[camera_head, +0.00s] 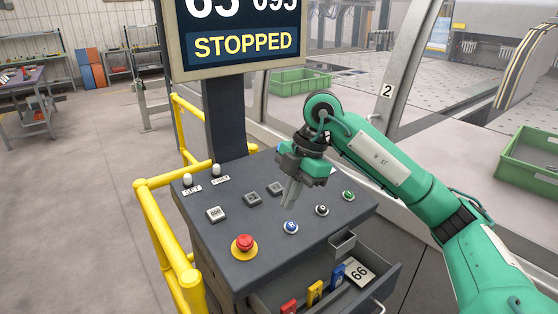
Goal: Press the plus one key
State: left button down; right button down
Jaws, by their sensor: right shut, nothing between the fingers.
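The dark grey control console (240,271) stands in the middle of the view, with a sloping top. Three square keys sit in a row on it: a pale one (215,214) at the left and two greyer ones, the middle key (252,198) and the right key (277,188). Their markings are too small to read, so I cannot tell which is the plus one key. My right gripper (289,204) is shut and empty, pointing down over the console top, right of the right key and behind the blue button. I cannot tell whether its tips touch the surface. My left gripper is not in view.
Round blue (291,227), black (322,210) and green (348,195) buttons line the right side. A red mushroom button (245,243) is at the front. An open drawer (385,284) juts out below. Yellow rails (162,240) stand left; a "STOPPED" screen (243,42) rises behind.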

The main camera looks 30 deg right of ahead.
aim_at(276, 187)
jog(key=i+l, duration=0.7)
jog(key=i, duration=0.1)
